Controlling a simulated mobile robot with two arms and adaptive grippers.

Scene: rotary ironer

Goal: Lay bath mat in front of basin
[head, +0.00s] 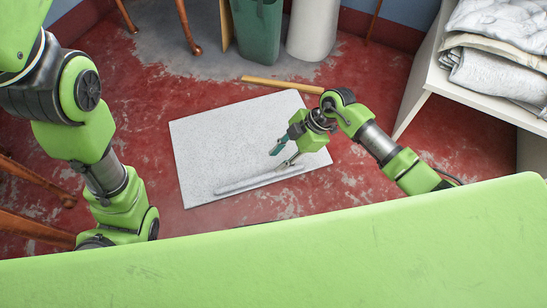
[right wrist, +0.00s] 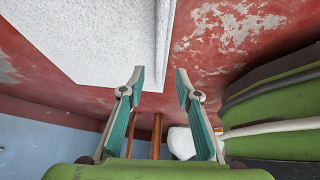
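The bath mat (head: 225,145) is a pale grey-white speckled rectangle lying on the red floor. A raised strip, like a folded or curled edge, runs along its near side. My right gripper (head: 280,156) is over the mat's near right part. In the right wrist view its two teal-padded fingers (right wrist: 160,76) are apart with nothing held between them, and the mat (right wrist: 85,35) fills the upper left with its edge by the fingers. My left arm comes down at the left; its gripper is hidden. I cannot make out a basin for certain.
A wooden strip (head: 282,84) lies along the mat's far edge. A green bin (head: 257,32) and a white cylinder (head: 312,30) stand behind. A white shelf (head: 430,85) with folded textiles (head: 500,55) is at right. Wooden legs (head: 35,228) stand at left.

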